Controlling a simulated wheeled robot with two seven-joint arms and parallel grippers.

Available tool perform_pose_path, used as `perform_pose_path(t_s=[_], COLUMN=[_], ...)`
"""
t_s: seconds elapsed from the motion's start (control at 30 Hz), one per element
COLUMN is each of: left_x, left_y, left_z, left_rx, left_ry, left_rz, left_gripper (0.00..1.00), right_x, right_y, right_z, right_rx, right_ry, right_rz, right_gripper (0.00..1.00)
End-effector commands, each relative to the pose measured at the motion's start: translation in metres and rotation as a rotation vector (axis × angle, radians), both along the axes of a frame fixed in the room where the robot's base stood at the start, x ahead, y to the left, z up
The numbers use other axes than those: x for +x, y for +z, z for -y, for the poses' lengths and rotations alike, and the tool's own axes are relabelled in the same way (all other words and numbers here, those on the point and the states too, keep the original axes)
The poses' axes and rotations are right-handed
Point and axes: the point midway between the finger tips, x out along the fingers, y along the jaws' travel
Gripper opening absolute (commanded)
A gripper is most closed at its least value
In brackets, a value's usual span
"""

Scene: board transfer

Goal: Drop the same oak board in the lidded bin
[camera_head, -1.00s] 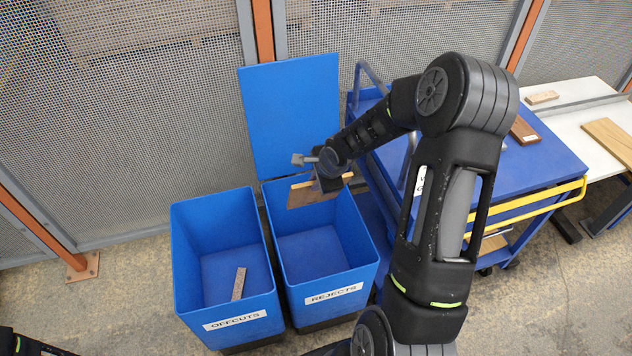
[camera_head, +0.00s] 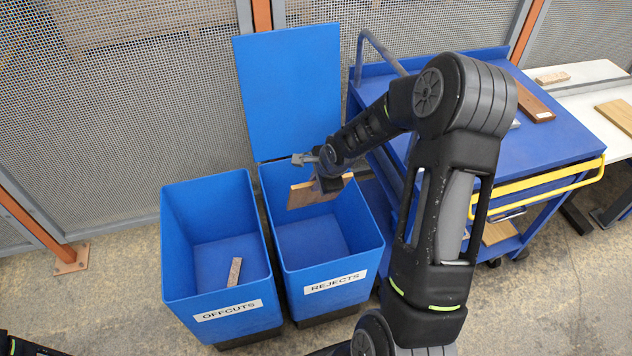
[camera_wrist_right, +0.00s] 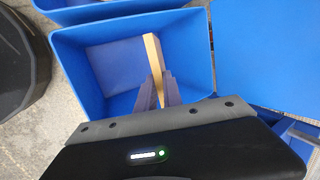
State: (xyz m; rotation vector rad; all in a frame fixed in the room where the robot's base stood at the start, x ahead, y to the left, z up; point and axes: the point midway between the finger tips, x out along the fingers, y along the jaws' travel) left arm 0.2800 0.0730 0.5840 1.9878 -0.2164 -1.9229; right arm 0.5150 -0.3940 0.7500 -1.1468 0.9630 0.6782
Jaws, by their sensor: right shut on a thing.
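The oak board (camera_head: 308,194) is a light brown plank held over the mouth of the REJECTS bin (camera_head: 335,268), above its floor. That blue bin has a lid (camera_head: 288,92), which stands open at its back. My right gripper (camera_head: 325,180) is shut on the board. In the right wrist view the board (camera_wrist_right: 153,58) shows edge-on between the fingertips (camera_wrist_right: 158,85), with the bin's inside below. My left gripper is not in view; only a bit of dark arm shows at the lower left corner.
The OFFCUTS bin (camera_head: 224,300) stands close on the left, lidless, with a small wood piece (camera_head: 234,272) inside. A blue cart (camera_head: 545,145) with a yellow handle stands at right, carrying a dark brown board (camera_head: 533,104). A white table (camera_head: 590,95) with wood pieces is beyond.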

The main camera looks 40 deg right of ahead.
Motion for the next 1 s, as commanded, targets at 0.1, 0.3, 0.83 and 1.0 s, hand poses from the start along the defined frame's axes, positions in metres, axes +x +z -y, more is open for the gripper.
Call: perform_pose_path(t_s=[0.1, 0.3, 0.83, 1.0], left_x=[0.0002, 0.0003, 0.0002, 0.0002], left_y=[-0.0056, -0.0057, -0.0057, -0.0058], left_z=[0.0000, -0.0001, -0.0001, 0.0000], left_rx=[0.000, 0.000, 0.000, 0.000], left_ry=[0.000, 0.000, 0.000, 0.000], left_rz=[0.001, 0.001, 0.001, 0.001], left_gripper=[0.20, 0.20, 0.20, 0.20], right_x=[0.0012, 0.0011, 0.0006, -0.0007], right_y=[-0.0042, -0.0044, -0.0050, -0.0060], right_z=[0.0002, 0.0001, -0.0001, -0.0004], right_rx=[-0.001, -0.001, 0.000, 0.001], right_ry=[0.000, 0.000, 0.000, -0.001], right_rz=[0.004, 0.004, 0.002, -0.002], right_gripper=[0.00, 0.00, 0.36, 0.36])
